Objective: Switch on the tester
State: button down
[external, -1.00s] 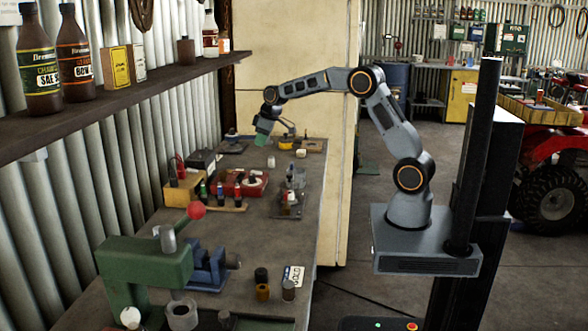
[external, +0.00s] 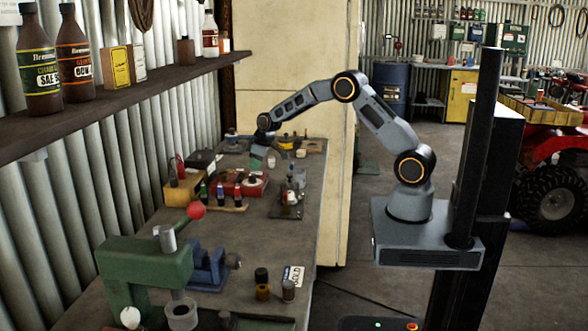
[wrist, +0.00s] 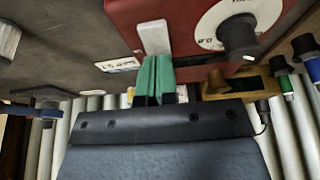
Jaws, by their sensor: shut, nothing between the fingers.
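The tester is a red box (wrist: 185,14) at the top of the wrist view, with a white dial and a dark knob (wrist: 238,36). A pale lever or tab (wrist: 154,38) sticks out at its edge. My gripper (wrist: 154,62) has green fingertips pressed together with nothing between them. The tips are right at the pale lever; whether they touch it I cannot tell. In the external view the red tester (external: 256,188) lies on the bench, and my gripper (external: 257,160) hangs just above its far side, pointing down.
A green press (external: 145,265) and a blue vise (external: 208,268) occupy the near bench. A shelf (external: 120,105) runs along the left wall.

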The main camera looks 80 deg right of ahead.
jog(key=shift+w+f+b, duration=0.2)
jog(key=shift+f+b, duration=0.5)
jog(key=shift+b, duration=0.55)
jog(key=shift+s+r+p, duration=0.1)
jog(key=shift+r+p, duration=0.25)
jog(key=shift+f, duration=0.15)
jog(key=shift+s+f, duration=0.1)
jog(key=shift+s, duration=0.15)
jog(key=shift+s+b, duration=0.15)
jog(key=shift+b, duration=0.2)
jog(key=shift+s, duration=0.45)
